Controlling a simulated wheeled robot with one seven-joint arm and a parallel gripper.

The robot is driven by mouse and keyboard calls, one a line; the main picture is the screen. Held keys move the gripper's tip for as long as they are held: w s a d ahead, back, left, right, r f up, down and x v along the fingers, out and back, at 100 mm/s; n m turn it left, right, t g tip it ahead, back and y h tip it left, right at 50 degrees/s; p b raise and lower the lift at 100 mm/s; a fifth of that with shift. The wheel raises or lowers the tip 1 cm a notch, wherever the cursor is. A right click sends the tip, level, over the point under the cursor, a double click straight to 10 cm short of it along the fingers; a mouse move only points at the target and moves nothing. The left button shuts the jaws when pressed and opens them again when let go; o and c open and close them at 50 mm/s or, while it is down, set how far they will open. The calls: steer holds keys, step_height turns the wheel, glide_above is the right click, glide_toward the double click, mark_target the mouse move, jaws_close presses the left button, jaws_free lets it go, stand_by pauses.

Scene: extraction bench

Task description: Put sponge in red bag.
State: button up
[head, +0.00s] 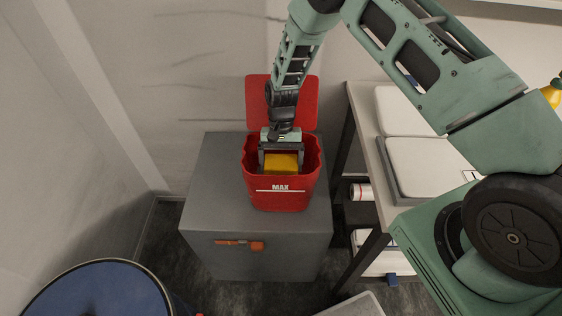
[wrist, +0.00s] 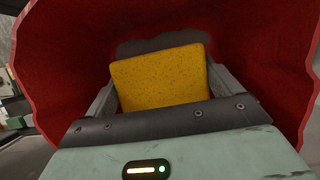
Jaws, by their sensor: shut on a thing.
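The yellow sponge (head: 282,164) is between the fingers of my gripper (head: 281,160), inside the mouth of the red bag (head: 283,196). The bag is an open red container marked MAX, with a raised red flap at its back. In the wrist view the sponge (wrist: 160,78) sits slightly tilted between the two grey fingers of my gripper (wrist: 160,85). The red walls (wrist: 75,60) surround it on the sides. The gripper is shut on the sponge. The bottom of the bag is hidden in the wrist view, with a dark patch behind the sponge.
The bag stands on a grey cabinet (head: 210,190) with an orange-red handle (head: 240,243). A bench with white pads (head: 425,165) stands to the right. A round blue-topped thing (head: 100,292) is at the lower left. A wall rises close behind.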

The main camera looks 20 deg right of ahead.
steer(key=o, duration=0.7)
steer(key=shift+r, duration=0.1)
steer(key=s+p+v, duration=0.1)
steer(key=v, duration=0.7)
steer(key=s+a+r+p+v, duration=0.1)
steer(key=p+v, duration=0.1)
steer(key=v, duration=0.7)
steer(key=s+p+v, duration=0.1)
steer(key=p+v, duration=0.1)
steer(key=v, duration=0.7)
steer(key=shift+a+r, duration=0.2)
steer(key=shift+r, duration=0.25)
